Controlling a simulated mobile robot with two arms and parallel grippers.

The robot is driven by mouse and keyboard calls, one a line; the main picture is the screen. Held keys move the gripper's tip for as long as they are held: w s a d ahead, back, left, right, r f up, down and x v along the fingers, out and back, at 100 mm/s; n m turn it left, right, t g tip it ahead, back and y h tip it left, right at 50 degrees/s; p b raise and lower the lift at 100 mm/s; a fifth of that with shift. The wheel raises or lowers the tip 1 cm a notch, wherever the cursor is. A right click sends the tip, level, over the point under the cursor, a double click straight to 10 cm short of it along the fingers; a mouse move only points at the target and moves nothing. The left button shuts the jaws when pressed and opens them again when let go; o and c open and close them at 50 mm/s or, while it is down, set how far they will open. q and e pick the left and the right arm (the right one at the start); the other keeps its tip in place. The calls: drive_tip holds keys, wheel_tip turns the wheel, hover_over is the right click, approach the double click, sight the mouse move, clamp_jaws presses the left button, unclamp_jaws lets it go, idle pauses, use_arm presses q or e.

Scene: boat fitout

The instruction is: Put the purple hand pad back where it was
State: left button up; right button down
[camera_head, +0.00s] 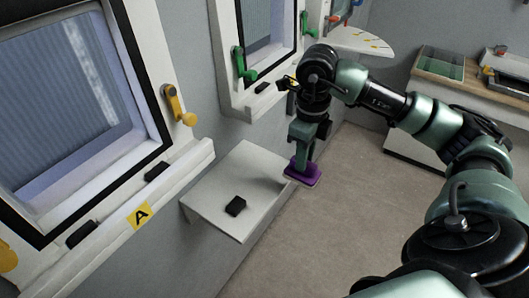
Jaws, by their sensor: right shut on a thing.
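The purple hand pad (303,173) is a flat pad at the end of my right gripper (301,160). My right gripper points down and is shut on it. The pad is at the right edge of the small white wall shelf (205,195). I cannot tell whether it touches the shelf or hangs just off it. A small black block (235,206) lies on the shelf, to the left of the pad. My left gripper is out of view.
A window with a yellow handle (174,103) and a yellow "A" label (140,215) is at left. A second window has a green handle (243,65). A bench with a green tray (440,66) stands at the back right. The floor right of the shelf is clear.

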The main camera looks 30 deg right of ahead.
drive_tip(key=w+a+p, duration=0.3)
drive_tip(key=w+a, duration=0.1)
drive_tip(key=w, duration=0.6)
drive_tip(key=f+p, duration=0.1)
drive_tip(key=f, duration=0.2)
drive_tip(key=f+p, duration=0.1)
drive_tip(key=f, duration=0.2)
drive_tip(key=shift+w+a+f, duration=0.1)
drive_tip(key=shift+w+a, duration=0.1)
drive_tip(key=shift+w+f, duration=0.15)
drive_tip(key=shift+f, duration=0.25)
drive_tip(key=c, duration=1.2)
unclamp_jaws()
wheel_tip(320, 180, up, 12)
drive_tip(key=b, duration=0.2)
